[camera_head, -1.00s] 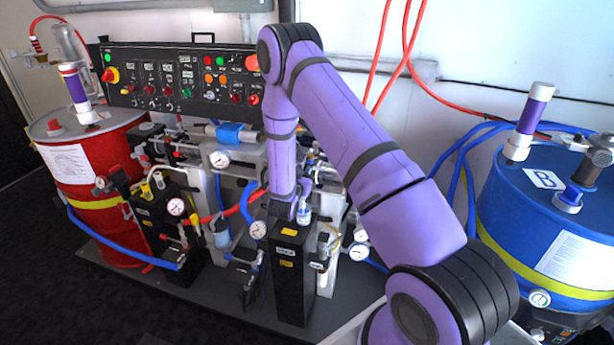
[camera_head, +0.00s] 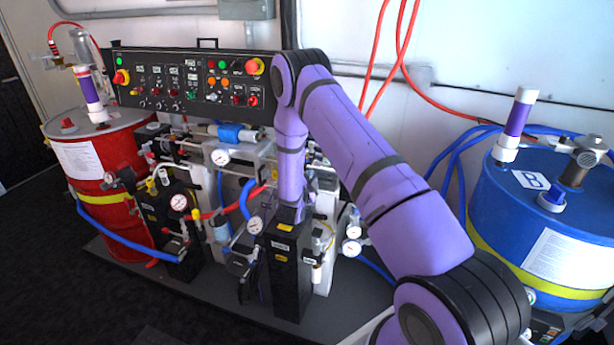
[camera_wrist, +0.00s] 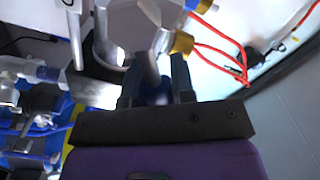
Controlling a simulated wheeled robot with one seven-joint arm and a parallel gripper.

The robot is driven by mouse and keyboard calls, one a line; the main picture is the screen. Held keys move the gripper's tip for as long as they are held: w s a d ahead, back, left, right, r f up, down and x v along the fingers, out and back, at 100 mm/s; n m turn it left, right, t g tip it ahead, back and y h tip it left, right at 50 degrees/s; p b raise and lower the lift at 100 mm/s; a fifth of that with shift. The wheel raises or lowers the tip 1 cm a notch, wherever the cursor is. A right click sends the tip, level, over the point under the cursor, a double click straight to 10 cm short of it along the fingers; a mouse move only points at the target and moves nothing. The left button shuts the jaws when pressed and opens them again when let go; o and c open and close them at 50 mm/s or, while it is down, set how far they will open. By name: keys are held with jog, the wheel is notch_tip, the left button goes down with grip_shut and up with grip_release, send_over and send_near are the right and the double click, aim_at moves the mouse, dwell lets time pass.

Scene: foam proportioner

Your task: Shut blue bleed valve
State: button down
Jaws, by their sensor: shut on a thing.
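In the wrist view my gripper (camera_wrist: 156,88) reaches up from the bottom, its two dark fingers close together around a small part. That part looks dark blue (camera_wrist: 157,97), with a grey stem (camera_wrist: 150,68) running up toward a pale metal body (camera_wrist: 128,30). I take it for the blue bleed valve, though the view is blurred and the valve's angle cannot be read. In the head view my purple arm comes down behind the black box (camera_head: 286,275) at the middle of the unit. The fingers and the valve are hidden there.
Gauges and hoses crowd around the black box. The control panel (camera_head: 190,82) stands behind. A red drum (camera_head: 122,150) is at left and a blue drum (camera_head: 490,205) at right. Brass fittings (camera_wrist: 182,42) and a red hose (camera_wrist: 215,35) show near the fingers.

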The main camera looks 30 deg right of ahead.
jog(key=shift+s+d+f+m, duration=0.15)
jog(key=shift+f+m, duration=0.45)
jog(key=shift+m, duration=0.45)
jog(key=shift+s+d+f+m, duration=0.15)
jog(key=shift+f+m, duration=0.4)
jog(key=shift+m, duration=0.55)
jog(key=shift+s+f+m, duration=0.15)
jog(key=shift+f+m, duration=0.45)
jog(key=shift+m, duration=0.45)
jog(key=c, duration=1)
grip_release()
jog(key=shift+o, duration=0.2)
jog(key=shift+a, duration=0.1)
jog(key=v, duration=1)
jog(key=shift+s+a, duration=0.25)
